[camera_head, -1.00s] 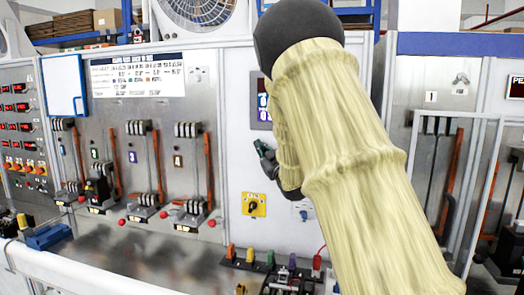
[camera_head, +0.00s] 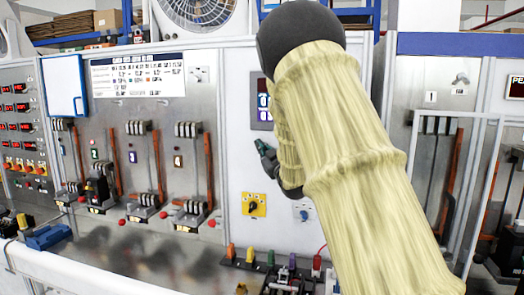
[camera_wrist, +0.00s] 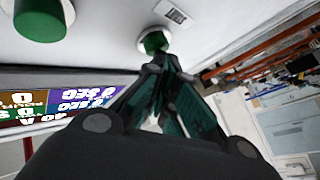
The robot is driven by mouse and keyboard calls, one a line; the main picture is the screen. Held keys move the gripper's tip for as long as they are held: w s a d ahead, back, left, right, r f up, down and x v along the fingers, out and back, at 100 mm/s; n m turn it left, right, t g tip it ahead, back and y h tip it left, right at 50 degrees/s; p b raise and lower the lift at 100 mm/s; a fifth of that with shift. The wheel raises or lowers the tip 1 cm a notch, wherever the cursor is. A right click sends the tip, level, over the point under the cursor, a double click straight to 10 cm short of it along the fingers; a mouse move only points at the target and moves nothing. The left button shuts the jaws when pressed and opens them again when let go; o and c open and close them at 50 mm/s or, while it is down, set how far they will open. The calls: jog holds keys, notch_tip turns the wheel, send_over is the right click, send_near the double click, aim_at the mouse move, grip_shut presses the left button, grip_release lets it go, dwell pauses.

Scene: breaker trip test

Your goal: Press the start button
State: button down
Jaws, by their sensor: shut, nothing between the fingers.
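My gripper (camera_wrist: 165,62) is shut and empty, with dark green fingers pointing at a white panel. Just beyond the fingertips in the wrist view is a small round green button (camera_wrist: 154,42) in a pale ring. The fingers partly overlap its lower edge, and I cannot tell whether they touch it. A small label (camera_wrist: 170,12) sits beside it, too blurred to read. A larger green knob-like part (camera_wrist: 40,20) shows at the upper left. In the head view my gripper (camera_head: 262,150) is at the white panel, partly hidden by my arm; the green button is not visible there.
A lit display (camera_wrist: 75,108) lies left of the fingers in the wrist view and above my gripper in the head view (camera_head: 264,108). A yellow switch plate (camera_head: 254,204) and a blue dial (camera_head: 304,211) sit below. Breaker levers (camera_head: 190,170) stand to the left.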

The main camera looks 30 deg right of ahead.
dwell(0.4)
jog(key=shift+s+a+b, duration=0.45)
jog(key=shift+s+a, duration=0.15)
jog(key=shift+a, duration=0.1)
jog(key=shift+f, duration=0.1)
jog(key=s+a+b, duration=0.1)
jog(key=s+a, duration=0.2)
jog(key=shift+s+a+b, duration=0.1)
jog(key=shift+a+b, duration=0.25)
jog(key=shift+a, duration=0.05)
dwell(0.8)
